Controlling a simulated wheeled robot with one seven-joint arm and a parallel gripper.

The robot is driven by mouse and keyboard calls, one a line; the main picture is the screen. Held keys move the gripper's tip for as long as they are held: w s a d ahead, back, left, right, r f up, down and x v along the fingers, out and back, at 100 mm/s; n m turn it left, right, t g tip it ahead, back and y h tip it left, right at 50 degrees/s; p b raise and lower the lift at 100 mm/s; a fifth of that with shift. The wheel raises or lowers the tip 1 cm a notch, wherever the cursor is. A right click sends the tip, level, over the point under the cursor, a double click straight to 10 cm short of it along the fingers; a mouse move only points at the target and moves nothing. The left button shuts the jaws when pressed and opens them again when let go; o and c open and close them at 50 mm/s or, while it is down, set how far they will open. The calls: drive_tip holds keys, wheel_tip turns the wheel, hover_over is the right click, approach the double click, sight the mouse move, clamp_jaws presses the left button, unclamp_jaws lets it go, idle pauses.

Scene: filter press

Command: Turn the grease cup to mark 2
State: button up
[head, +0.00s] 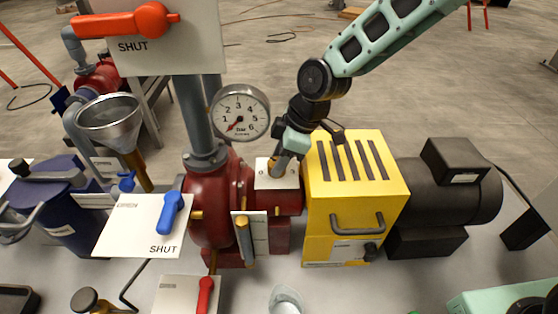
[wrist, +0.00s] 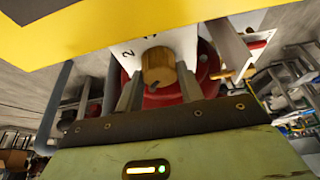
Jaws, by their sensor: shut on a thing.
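The grease cup is a ribbed brass knob (wrist: 158,66) on a white marked plate (wrist: 135,46) in the wrist view. A 2 shows on the plate to the left of the cup; another mark beside it is cut off by the yellow guard. My gripper (wrist: 160,80) has one grey finger on each side of the cup and is shut on it. A dark notch or pointer shows at the cup's lower edge; its exact alignment is unclear. In the head view, my gripper (head: 281,163) reaches down to the white plate (head: 284,179) on the red pump, hiding most of the cup.
The yellow guard (head: 355,185) stands close on the right of the plate, with a black motor (head: 440,192) beyond. A pressure gauge (head: 241,112) and grey pipe (head: 190,115) rise on the left. A funnel (head: 110,120) and blue-handled valve (head: 172,213) are further left.

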drive_tip(key=m+t+b, duration=0.1)
drive_tip(key=m+b, duration=0.1)
drive_tip(key=m, duration=0.1)
drive_tip(key=m+t+b, duration=0.1)
drive_tip(key=m+b, duration=0.1)
drive_tip(key=m, duration=0.1)
drive_tip(key=shift+s+a+f+t+h+b, duration=0.1)
drive_tip(key=shift+s+t+h+b, duration=0.05)
drive_tip(key=shift+t+h+b, duration=0.15)
drive_tip(key=shift+m+t+h+b, duration=0.45)
drive_tip(key=shift+m+b, duration=0.8)
drive_tip(key=shift+m, duration=0.65)
drive_tip(key=o, duration=1)
drive_tip(key=shift+s+r, duration=0.1)
drive_tip(key=shift+r, duration=0.1)
drive_tip(key=v, duration=1.7)
drive_tip(key=shift+r+p, duration=0.2)
drive_tip(key=shift+p, duration=0.1)
drive_tip(key=shift+a, duration=0.1)
